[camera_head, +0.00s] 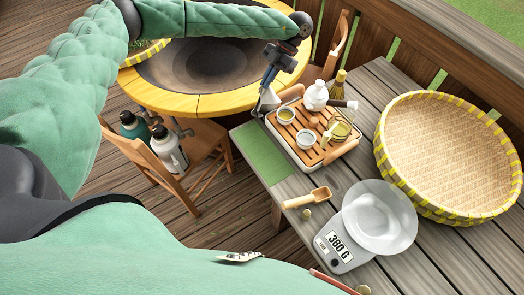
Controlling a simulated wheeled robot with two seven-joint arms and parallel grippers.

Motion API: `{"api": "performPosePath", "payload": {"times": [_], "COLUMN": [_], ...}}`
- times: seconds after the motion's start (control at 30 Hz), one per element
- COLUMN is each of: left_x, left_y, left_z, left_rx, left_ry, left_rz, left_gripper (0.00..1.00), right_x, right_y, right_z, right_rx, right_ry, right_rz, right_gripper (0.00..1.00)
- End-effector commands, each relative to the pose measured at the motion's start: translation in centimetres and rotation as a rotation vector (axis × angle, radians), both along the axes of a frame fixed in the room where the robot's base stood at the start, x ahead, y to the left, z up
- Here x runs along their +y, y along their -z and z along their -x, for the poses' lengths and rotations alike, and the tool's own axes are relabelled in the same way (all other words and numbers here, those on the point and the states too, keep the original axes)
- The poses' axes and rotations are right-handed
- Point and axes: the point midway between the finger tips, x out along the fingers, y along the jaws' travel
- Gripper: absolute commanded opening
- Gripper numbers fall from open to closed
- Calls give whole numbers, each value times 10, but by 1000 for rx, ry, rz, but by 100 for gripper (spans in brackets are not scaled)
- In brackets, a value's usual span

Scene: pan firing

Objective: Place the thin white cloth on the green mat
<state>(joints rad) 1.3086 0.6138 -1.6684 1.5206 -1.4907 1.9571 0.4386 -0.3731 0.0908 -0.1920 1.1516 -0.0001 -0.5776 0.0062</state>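The green mat (263,152) lies flat and bare on the near left corner of the wooden table, left of the tea tray. My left gripper (266,88) reaches down at the tray's back left corner, beyond the mat. A small pale grey-white piece (269,101) shows right at its fingertips; it may be the thin white cloth, but it is too small to be sure. The fingers are seen edge-on, so whether they are shut on it cannot be told. My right gripper is out of view.
The slatted tea tray (321,154) holds cups, a white jar (315,95) and a glass pitcher (341,129). A wooden scoop (308,198), a scale with a plate (380,217) and a large woven basket (450,150) also occupy the table. A chair (180,160) with two bottles stands left.

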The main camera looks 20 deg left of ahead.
Motion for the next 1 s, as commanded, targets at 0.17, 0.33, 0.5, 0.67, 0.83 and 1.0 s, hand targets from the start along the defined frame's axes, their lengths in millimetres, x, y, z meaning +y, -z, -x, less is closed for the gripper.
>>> {"api": "performPosePath", "payload": {"times": [0.17, 0.33, 0.5, 0.67, 0.83, 1.0], "left_x": [-8, -17, -23, -29, -35, -42], "left_y": [5, 14, 32, 48, 65, 83], "left_z": [29, 52, 72, 91, 111, 131], "left_rx": [1, -10, -43, -74, -106, -138], "left_ry": [2, 2, 3, 2, 2, 2], "left_rz": [1, -3, -13, -23, -33, -45], "left_gripper": [0, 0, 0, 0, 0, 0], "right_x": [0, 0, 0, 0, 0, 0], "right_y": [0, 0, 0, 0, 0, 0], "right_z": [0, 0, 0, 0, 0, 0], "right_rx": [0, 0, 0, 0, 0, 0], "right_ry": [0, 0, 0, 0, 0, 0], "right_rz": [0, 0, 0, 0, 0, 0], "right_gripper": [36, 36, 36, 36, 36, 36]}}
